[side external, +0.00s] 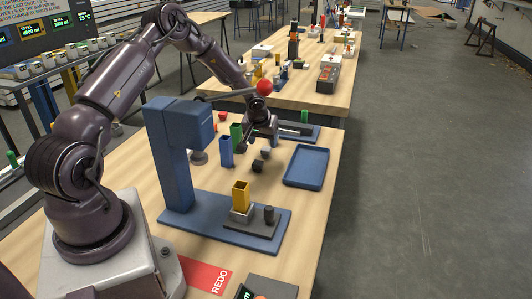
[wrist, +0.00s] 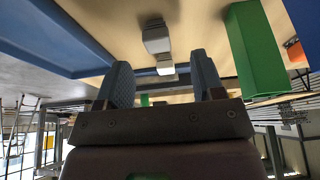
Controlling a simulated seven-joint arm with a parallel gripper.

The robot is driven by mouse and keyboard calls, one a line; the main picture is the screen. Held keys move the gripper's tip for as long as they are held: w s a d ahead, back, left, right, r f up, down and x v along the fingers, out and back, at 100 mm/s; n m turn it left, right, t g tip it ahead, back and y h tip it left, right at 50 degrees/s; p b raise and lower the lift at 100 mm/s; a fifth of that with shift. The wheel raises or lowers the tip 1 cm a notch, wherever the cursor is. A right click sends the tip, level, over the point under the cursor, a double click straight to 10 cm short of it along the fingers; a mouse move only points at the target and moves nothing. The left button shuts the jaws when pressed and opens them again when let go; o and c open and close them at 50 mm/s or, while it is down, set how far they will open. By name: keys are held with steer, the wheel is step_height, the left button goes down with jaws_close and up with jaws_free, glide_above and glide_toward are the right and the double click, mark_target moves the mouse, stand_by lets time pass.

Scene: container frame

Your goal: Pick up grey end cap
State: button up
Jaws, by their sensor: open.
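Two small grey blocks, which look like end caps, lie on the table below my gripper (side external: 260,142) in the side view. One dark grey cap (side external: 265,153) is just under the fingers and the other (side external: 257,166) is nearer the camera. In the wrist view, one grey cap (wrist: 165,67) shows in the gap between my open fingers, and another grey cap (wrist: 156,38) is farther up the picture. My gripper is open and empty. I cannot tell its exact height above the caps.
A blue tube (side external: 226,151) and a green tube (side external: 236,133) stand left of my gripper. An empty blue tray (side external: 306,166) lies to the right. A blue press (side external: 170,155) with a red-knobbed lever (side external: 264,87) stands nearer, with a yellow tube (side external: 240,194) at its base.

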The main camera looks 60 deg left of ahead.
mark_target(266, 148)
steer(key=shift+x, duration=2.7)
steer(key=shift+w+d, duration=0.1)
steer(key=shift+w, duration=0.05)
steer(key=c, duration=1)
